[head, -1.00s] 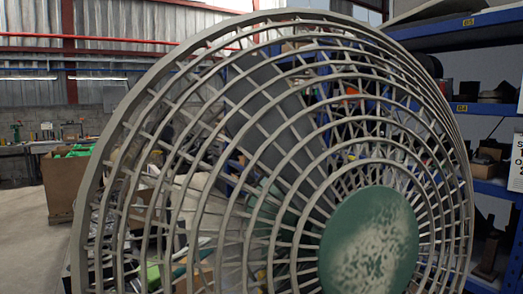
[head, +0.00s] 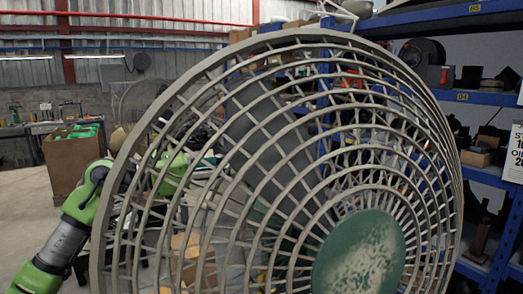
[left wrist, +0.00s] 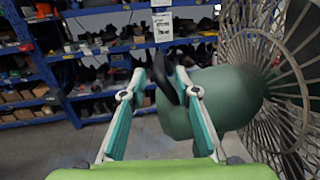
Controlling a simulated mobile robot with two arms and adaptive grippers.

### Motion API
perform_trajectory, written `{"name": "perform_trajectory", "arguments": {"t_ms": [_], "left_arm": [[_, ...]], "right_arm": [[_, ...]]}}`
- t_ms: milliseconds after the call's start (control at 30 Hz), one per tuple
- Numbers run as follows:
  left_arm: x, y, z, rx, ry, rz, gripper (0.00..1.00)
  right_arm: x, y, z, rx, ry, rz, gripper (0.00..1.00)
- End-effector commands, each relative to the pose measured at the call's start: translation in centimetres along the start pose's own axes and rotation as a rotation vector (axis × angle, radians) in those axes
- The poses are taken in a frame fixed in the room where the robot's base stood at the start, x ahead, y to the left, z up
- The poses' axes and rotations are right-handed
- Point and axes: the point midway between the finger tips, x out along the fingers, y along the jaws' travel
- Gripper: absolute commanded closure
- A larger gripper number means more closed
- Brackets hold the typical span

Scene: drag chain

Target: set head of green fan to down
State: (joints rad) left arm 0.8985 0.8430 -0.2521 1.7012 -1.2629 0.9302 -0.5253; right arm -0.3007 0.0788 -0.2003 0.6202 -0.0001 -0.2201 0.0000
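The green fan fills the head view, with a beige ring grille (head: 285,150) and a worn green hub (head: 358,255). In the left wrist view its green motor housing (left wrist: 208,98) is right of the fingers, with the grille (left wrist: 275,75) beyond at the right edge. My left arm comes in from the left in the head view and passes behind the grille, which partly hides it. In the left wrist view my left gripper (left wrist: 161,76) has its teal fingers apart, with a black part (left wrist: 166,78) between the tips, beside the housing. Contact is unclear. My right gripper is not in view.
Blue shelves (head: 478,97) with mixed goods stand at the right, and also show in the left wrist view (left wrist: 100,52). A brown box (head: 72,165) with green items stands at the left. Clear floor (head: 25,215) lies at the left.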

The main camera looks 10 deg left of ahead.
Motion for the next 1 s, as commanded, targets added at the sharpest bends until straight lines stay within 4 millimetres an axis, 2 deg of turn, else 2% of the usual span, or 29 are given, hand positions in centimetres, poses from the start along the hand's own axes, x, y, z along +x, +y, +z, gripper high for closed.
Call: {"name": "perform_trajectory", "arguments": {"t_ms": [33, 100, 300, 667, 700, 800, 1000], "left_arm": [[1.1, -0.1, 0.5, -0.003, -0.002, -0.004, 0.71], [2.4, -0.1, 0.5, -0.003, -0.003, -0.003, 0.71], [4.7, 0.0, 0.2, -0.002, -0.003, -0.001, 0.71], [5.3, 0.1, 0.0, -0.001, -0.001, 0.001, 0.71], [5.3, 0.1, 0.0, -0.001, -0.001, 0.001, 0.74], [5.3, 0.1, 0.0, -0.002, -0.001, 0.001, 1.00], [5.2, 0.1, 0.0, -0.001, -0.002, 0.002, 1.00]], "right_arm": [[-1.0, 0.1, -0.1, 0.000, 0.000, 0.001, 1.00], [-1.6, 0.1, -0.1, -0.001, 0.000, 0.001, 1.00], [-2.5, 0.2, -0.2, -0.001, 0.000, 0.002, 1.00], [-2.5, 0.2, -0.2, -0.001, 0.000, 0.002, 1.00], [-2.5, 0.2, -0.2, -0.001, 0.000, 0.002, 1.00], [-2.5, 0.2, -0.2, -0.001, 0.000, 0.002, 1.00], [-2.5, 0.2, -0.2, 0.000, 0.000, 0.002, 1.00]]}}
